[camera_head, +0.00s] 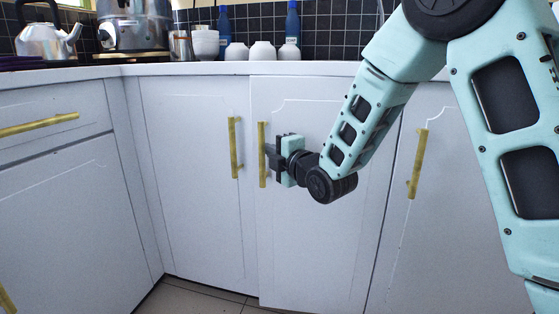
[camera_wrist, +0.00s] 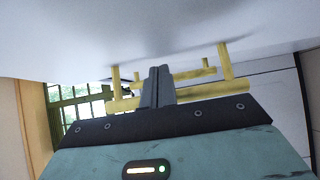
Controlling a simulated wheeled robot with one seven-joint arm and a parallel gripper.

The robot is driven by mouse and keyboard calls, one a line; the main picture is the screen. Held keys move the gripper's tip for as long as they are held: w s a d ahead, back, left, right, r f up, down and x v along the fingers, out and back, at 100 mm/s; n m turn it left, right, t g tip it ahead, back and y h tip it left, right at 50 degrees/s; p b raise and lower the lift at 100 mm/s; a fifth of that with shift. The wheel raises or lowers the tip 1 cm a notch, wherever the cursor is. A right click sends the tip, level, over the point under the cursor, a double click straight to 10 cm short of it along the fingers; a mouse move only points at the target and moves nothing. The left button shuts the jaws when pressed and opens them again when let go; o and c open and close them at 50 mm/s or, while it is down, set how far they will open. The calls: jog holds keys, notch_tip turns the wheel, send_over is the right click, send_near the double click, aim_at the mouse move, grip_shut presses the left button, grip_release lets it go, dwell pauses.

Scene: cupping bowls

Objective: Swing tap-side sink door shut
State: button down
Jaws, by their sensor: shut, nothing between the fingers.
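The middle white door (camera_head: 330,235) has a vertical brass handle (camera_head: 262,170) along its left edge. That edge seems to stand slightly proud of the neighbouring left door (camera_head: 195,200); the size of any gap is hard to tell. My gripper (camera_head: 271,155) is shut and empty, just right of the handle, in front of the door. In the wrist view, the closed fingers (camera_wrist: 157,86) are beside the yellow handle bar (camera_wrist: 205,93), close under the white door surface (camera_wrist: 160,35). Whether they touch is unclear. My arm covers part of the door's upper right.
The left door has its own handle (camera_head: 234,148), and another handle (camera_head: 418,163) is on the door to the right. A drawer handle (camera_head: 40,125) juts out at left. Blue bottles (camera_head: 293,27) and white bowls (camera_head: 262,51) stand on the counter. The tiled floor (camera_head: 195,298) looks clear.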

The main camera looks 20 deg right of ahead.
jog(key=shift+w+a, duration=0.1)
jog(key=shift+w, duration=0.4)
jog(key=shift+w, duration=0.1)
jog(key=shift+w+d+m+h, duration=0.3)
jog(key=shift+w+d+h, duration=0.15)
jog(key=shift+w, duration=0.2)
jog(key=shift+w+d+m+h, duration=0.3)
jog(key=shift+w+h, duration=0.15)
jog(key=shift+w, duration=0.15)
